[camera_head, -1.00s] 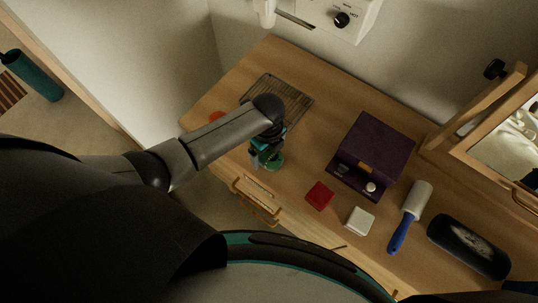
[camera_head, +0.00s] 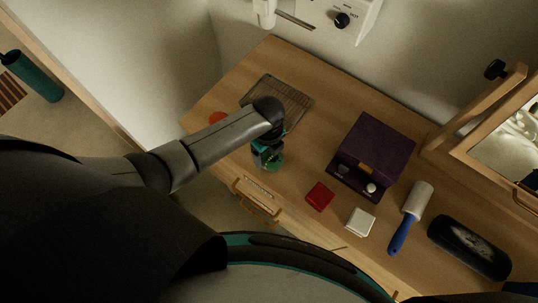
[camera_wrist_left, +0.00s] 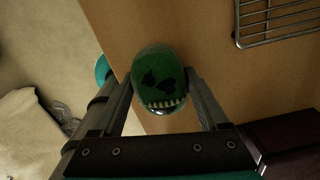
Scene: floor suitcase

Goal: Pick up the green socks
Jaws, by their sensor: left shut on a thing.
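The green socks (camera_wrist_left: 160,80) show in the left wrist view as a rounded green bundle with a dark face pattern and a row of pale teeth. My left gripper (camera_wrist_left: 160,98) is shut on them, one finger on each side. In the head view, the left gripper (camera_head: 267,150) is over the wooden dresser top near its front edge. A part of the green socks (camera_head: 274,163) shows below the gripper there; the rest is hidden by it. I cannot tell whether the socks touch the surface. My right gripper is not in view.
A wire rack (camera_head: 285,98) lies behind the gripper. A purple box (camera_head: 378,150), red box (camera_head: 320,196), white box (camera_head: 360,222), lint roller (camera_head: 409,218) and black case (camera_head: 468,246) lie to the right. A mirror (camera_head: 510,140) stands at the far right.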

